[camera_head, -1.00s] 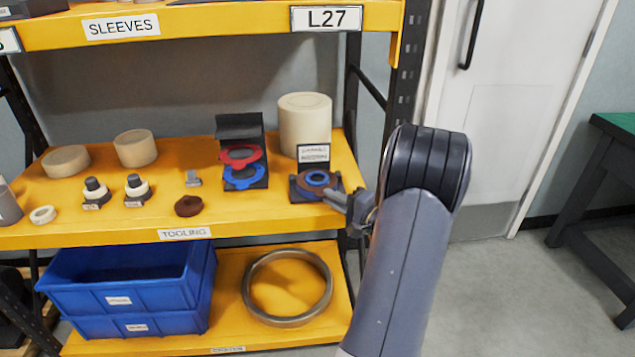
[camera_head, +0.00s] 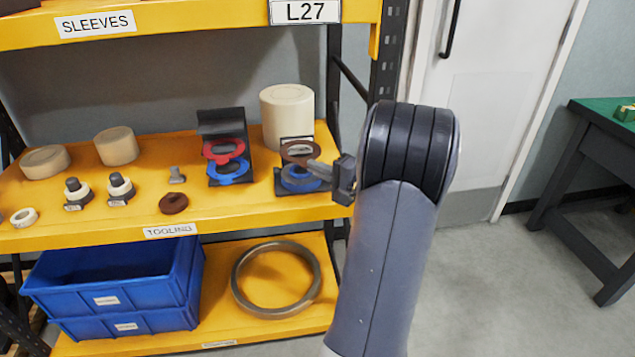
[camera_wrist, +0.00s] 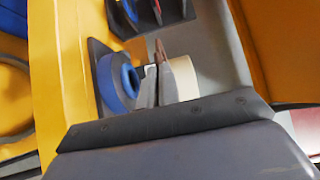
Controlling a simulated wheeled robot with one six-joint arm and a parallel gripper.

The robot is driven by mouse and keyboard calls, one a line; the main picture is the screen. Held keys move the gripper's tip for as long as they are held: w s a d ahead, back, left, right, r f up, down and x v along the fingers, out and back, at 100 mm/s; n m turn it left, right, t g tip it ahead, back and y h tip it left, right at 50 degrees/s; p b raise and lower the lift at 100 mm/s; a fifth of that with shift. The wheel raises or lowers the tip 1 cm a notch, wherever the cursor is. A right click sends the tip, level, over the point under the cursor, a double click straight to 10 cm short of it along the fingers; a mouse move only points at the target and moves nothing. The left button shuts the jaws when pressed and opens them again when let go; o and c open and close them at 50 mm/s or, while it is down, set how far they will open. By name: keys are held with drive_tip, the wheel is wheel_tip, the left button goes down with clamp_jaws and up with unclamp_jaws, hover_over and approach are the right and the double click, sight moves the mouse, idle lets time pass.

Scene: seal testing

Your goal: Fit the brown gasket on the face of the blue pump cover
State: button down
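The brown gasket (camera_head: 300,152) is a flat ring held above the blue pump cover (camera_head: 299,181), apart from it as far as I can tell. The cover is a thick blue ring on a dark base at the right end of the tooling shelf. My gripper (camera_head: 322,172) comes in from the right and is shut on the gasket's near edge. In the wrist view the gasket (camera_wrist: 161,50) is a thin brown edge at the fingertips, with the blue cover (camera_wrist: 115,84) to its left. My fingers hide part of the cover.
A cream cylinder (camera_head: 287,117) stands close behind the cover. A dark stand with red and blue rings (camera_head: 226,150) is to its left. A brown disc (camera_head: 173,203) lies near the shelf's front edge. A dark rack post (camera_head: 333,80) rises on the right.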

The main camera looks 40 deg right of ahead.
drive_tip(key=shift+m+h, duration=0.5)
drive_tip(key=shift+h, duration=0.1)
drive_tip(key=f+b, duration=0.1)
drive_tip(key=b, duration=0.2)
drive_tip(key=f+b, duration=0.3)
drive_tip(key=b, duration=0.2)
drive_tip(key=shift+w+a+f+b, duration=0.1)
drive_tip(key=shift+a+f+b, duration=0.15)
drive_tip(key=shift+a+b, duration=0.05)
drive_tip(key=shift+f+b, duration=0.4)
drive_tip(key=shift+b, duration=0.15)
idle(0.5)
drive_tip(key=c, duration=1.6)
unclamp_jaws()
drive_tip(key=shift+s+a+b, duration=0.3)
drive_tip(key=shift+s+a, duration=0.15)
drive_tip(key=shift+s, duration=0.25)
drive_tip(key=shift+s+a+b, duration=0.35)
drive_tip(key=shift+s+a, duration=0.05)
drive_tip(key=shift+s, duration=0.3)
drive_tip(key=shift+s+a+b, duration=0.3)
drive_tip(key=shift+s+a, duration=0.15)
drive_tip(key=shift+s, duration=0.25)
drive_tip(key=shift+w+d, duration=0.1)
